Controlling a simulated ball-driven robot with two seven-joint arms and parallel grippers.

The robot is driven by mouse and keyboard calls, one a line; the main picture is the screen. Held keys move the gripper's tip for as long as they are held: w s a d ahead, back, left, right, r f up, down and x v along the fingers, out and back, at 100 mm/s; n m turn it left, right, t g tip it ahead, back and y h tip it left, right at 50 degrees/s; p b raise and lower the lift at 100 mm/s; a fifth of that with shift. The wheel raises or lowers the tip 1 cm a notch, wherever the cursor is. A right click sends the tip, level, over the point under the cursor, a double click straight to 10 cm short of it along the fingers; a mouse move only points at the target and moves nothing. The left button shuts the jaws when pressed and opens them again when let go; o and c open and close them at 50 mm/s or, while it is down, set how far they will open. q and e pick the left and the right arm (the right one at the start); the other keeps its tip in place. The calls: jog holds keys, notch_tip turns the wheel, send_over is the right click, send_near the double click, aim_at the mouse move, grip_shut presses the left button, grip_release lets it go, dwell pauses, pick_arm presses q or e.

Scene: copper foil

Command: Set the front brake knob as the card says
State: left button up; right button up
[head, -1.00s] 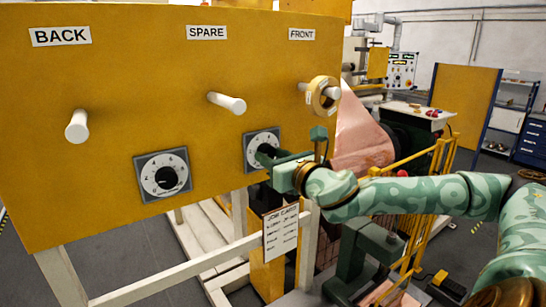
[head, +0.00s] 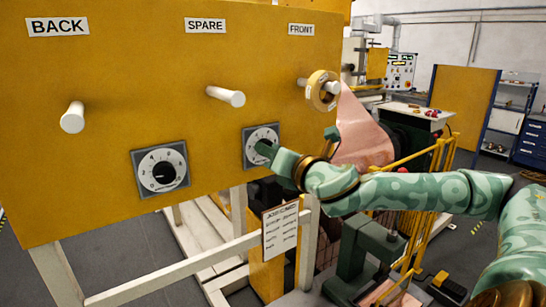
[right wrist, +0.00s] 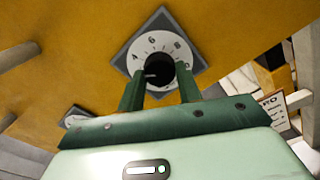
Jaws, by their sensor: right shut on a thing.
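The front brake knob is a black knob (right wrist: 160,70) on a white numbered dial with a grey square plate (head: 250,150), on the yellow panel below the FRONT side. My right gripper (head: 264,149) reaches it from the right. In the right wrist view its two green fingers (right wrist: 160,88) stand on either side of the knob, shut on it. A pale pointer mark shows on the knob's left, below the 4. The job card (head: 280,230) hangs below the panel; its lines are too small to read. My left gripper is not in view.
A second dial (head: 160,170) sits to the left on the panel. White pegs (head: 226,96) stick out above, and a tape roll (head: 322,90) hangs on the FRONT peg. Yellow rails (head: 410,190) and copper foil (head: 360,135) lie to the right.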

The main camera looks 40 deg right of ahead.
jog(key=shift+m+b, duration=2.05)
jog(key=shift+m, duration=2.95)
jog(key=o, duration=0.7)
jog(key=shift+o, duration=1.4)
jog(key=shift+w, duration=0.15)
